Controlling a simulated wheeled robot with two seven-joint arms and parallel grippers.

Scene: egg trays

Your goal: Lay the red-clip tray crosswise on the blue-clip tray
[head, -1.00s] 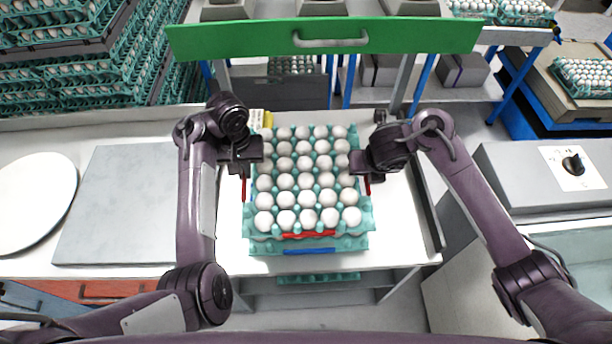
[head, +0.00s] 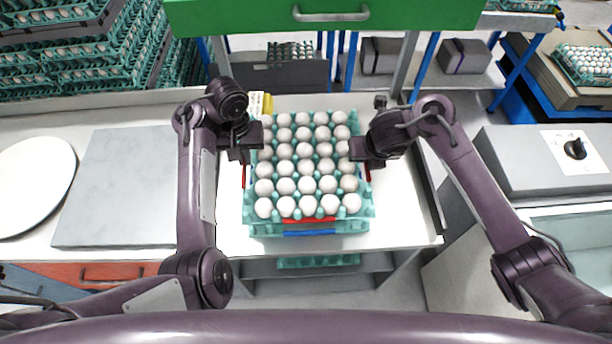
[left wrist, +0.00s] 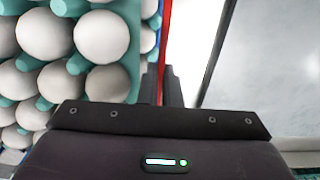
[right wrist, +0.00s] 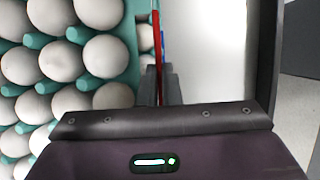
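The red-clip tray (head: 255,214) is teal, full of white eggs, with its red clip (head: 309,220) at the front. It is directly above the blue-clip tray (head: 262,230), whose blue clip (head: 310,233) shows just below. Whether the two touch is unclear. My left gripper (head: 243,164) is at the upper tray's left side, its fingers shut on a red side strip (left wrist: 166,45). My right gripper (head: 366,166) is at the right side, its fingers likewise shut on a red strip (right wrist: 156,45). The lower tray's eggs are mostly hidden.
The white table (head: 405,215) has free room right of the trays. A grey plate (head: 125,190) and a white disc (head: 35,185) lie at left. A yellow item (head: 262,103) is behind the stack. A grey machine with a dial (head: 574,149) stands at right.

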